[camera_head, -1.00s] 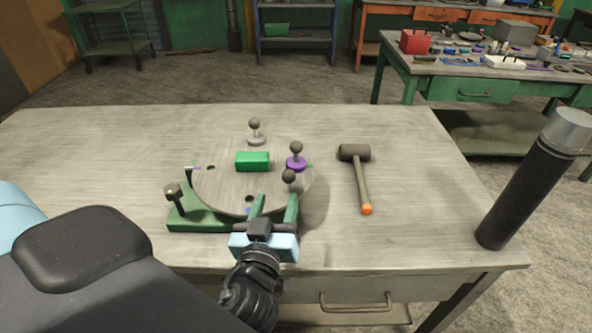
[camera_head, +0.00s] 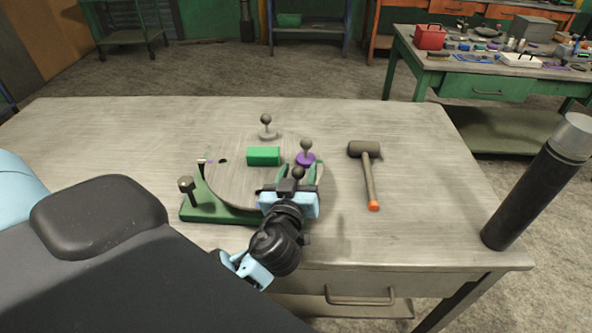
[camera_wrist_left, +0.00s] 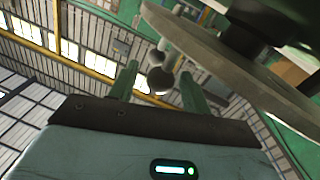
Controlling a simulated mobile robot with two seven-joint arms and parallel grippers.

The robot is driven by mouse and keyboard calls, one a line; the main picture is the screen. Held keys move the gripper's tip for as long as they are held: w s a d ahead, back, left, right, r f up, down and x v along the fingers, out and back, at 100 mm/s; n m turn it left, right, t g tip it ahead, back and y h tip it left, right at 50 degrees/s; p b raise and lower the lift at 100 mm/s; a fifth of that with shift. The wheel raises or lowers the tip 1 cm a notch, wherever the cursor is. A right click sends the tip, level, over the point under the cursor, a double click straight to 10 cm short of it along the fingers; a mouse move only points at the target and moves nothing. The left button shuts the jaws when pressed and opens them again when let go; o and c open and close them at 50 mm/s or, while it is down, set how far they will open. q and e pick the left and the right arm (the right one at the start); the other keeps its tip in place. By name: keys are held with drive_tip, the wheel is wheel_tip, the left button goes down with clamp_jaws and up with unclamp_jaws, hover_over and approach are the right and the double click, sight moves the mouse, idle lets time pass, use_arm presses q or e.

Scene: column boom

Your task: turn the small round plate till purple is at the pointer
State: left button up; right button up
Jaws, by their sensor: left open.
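The small round plate (camera_head: 235,182) is grey and lies on a green base (camera_head: 200,207) on the table. It carries a green block (camera_head: 263,156) in its middle, a grey-footed ball knob (camera_head: 267,130) at the back and a purple-footed ball knob (camera_head: 306,152) at the right. A small upright piece, perhaps the pointer (camera_head: 201,168), stands at its left edge. My left gripper (camera_head: 298,174) is open at the plate's front right, with a dark ball knob (camera_head: 298,172) between its fingers. In the left wrist view, ball knobs (camera_wrist_left: 160,78) show between the apart fingers. The gripper hides that knob's foot.
A mallet (camera_head: 367,175) lies right of the plate. A black cylinder with a grey top (camera_head: 528,195) rises at the right edge. A dark-headed bolt (camera_head: 187,188) stands on the base's left corner. The table's left and back are clear.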

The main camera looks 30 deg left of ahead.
use_arm(q)
drive_tip(key=shift+w+a, duration=0.1)
drive_tip(key=shift+w, duration=0.15)
clamp_jaws()
drive_tip(key=shift+s+a+f+m+h, duration=0.1)
drive_tip(key=shift+s+f+m+h, duration=0.05)
drive_tip(key=shift+s+m+h, duration=0.2)
idle(0.3)
unclamp_jaws()
